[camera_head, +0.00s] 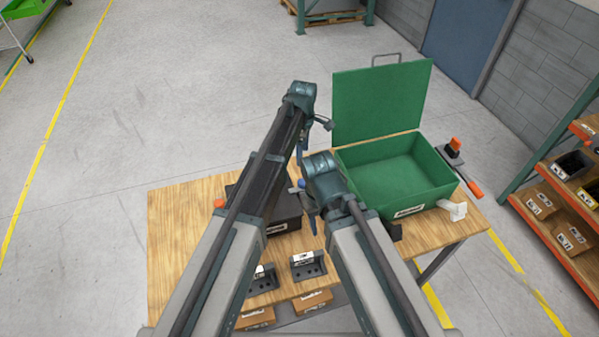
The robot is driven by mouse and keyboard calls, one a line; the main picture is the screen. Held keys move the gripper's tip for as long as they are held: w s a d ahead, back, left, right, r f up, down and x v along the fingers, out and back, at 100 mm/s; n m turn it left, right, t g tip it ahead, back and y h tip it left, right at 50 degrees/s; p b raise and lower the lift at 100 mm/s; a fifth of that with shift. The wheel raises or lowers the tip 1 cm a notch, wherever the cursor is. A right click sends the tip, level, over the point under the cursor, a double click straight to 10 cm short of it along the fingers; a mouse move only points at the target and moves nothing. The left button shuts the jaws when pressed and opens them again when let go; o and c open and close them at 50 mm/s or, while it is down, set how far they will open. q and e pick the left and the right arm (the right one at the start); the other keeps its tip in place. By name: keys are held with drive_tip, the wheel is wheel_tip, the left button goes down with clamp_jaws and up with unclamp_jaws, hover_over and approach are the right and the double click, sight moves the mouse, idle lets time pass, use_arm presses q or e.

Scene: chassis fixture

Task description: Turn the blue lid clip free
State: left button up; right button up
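A dark box (286,212) sits on the wooden table, largely covered by my two arms. A small blue part (301,184), which looks like the blue lid clip, shows at its back right, close beside my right wrist. An orange part (219,203) shows at the box's left side. My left gripper (315,136) is beyond the box, in front of the green bin's raised lid; its fingers are small and partly hidden. My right gripper (311,218) points down by the box's right side, near the blue part. I cannot tell whether either gripper is open or touching anything.
A green bin (400,175) with its lid (381,103) raised stands at the table's right. An orange-handled clamp (459,162) and a white block (454,210) are beside it. Black fixtures (307,265) sit at the front. The table's left part (176,230) is clear.

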sight(302, 181)
use_arm(q)
wheel_tip(302, 181, down, 14)
drive_tip(key=b, duration=1.4)
drive_tip(key=shift+s+r, duration=0.15)
drive_tip(key=shift+c, duration=0.2)
clamp_jaws()
